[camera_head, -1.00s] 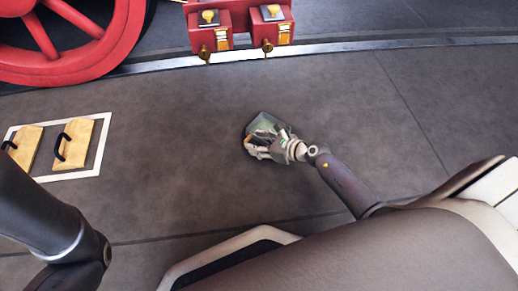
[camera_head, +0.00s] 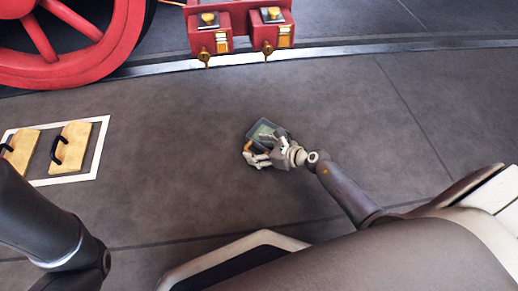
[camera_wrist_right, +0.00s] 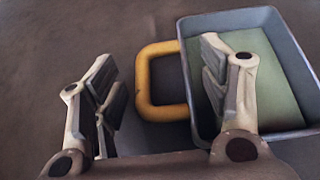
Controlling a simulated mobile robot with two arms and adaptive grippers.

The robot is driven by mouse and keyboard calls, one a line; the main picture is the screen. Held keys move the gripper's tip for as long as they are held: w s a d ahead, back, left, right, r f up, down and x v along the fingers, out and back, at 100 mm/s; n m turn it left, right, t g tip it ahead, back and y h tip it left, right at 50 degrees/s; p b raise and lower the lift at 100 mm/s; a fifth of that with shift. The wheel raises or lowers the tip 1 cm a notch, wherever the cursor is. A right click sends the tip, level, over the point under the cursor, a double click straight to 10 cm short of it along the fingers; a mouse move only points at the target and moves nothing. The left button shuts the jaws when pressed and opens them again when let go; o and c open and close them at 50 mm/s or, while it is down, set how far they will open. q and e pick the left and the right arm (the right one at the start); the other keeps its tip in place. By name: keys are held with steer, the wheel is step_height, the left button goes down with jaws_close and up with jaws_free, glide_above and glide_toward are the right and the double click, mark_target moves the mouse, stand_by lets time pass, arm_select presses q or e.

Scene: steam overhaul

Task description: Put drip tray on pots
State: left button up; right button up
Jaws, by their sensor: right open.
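The drip tray (camera_head: 266,131) is a small grey tray with a green inside and a yellow handle, on the dark floor at the middle of the head view. My right gripper (camera_head: 256,158) is open at its near edge. In the right wrist view the tray (camera_wrist_right: 262,20) is at the right, with its handle (camera_wrist_right: 145,77) between the spread fingers of the gripper (camera_wrist_right: 158,75). One finger is over the tray's inside, the other outside the handle. Two red boxes with brass fittings, apparently the pots (camera_head: 214,43), hang at the top. My left gripper is out of view.
A big red wheel (camera_head: 92,70) stands at the upper left, beside a curved rail (camera_head: 365,48). Two wooden blocks with black handles (camera_head: 78,140) lie in a white floor outline (camera_head: 100,150) at the left. Floor around the tray is clear.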

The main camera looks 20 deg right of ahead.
steer(key=shift+r, duration=0.1)
steer(key=shift+s+r, duration=0.15)
steer(key=p+v, duration=0.5)
steer(key=v, duration=0.5)
steer(key=shift+s+d+r, duration=0.1)
steer(key=shift+s+d, duration=0.05)
steer(key=shift+s, duration=0.05)
steer(key=shift+s+d+r+p, duration=0.2)
steer(key=shift+s+d+p, duration=0.1)
steer(key=shift+s+p, duration=0.1)
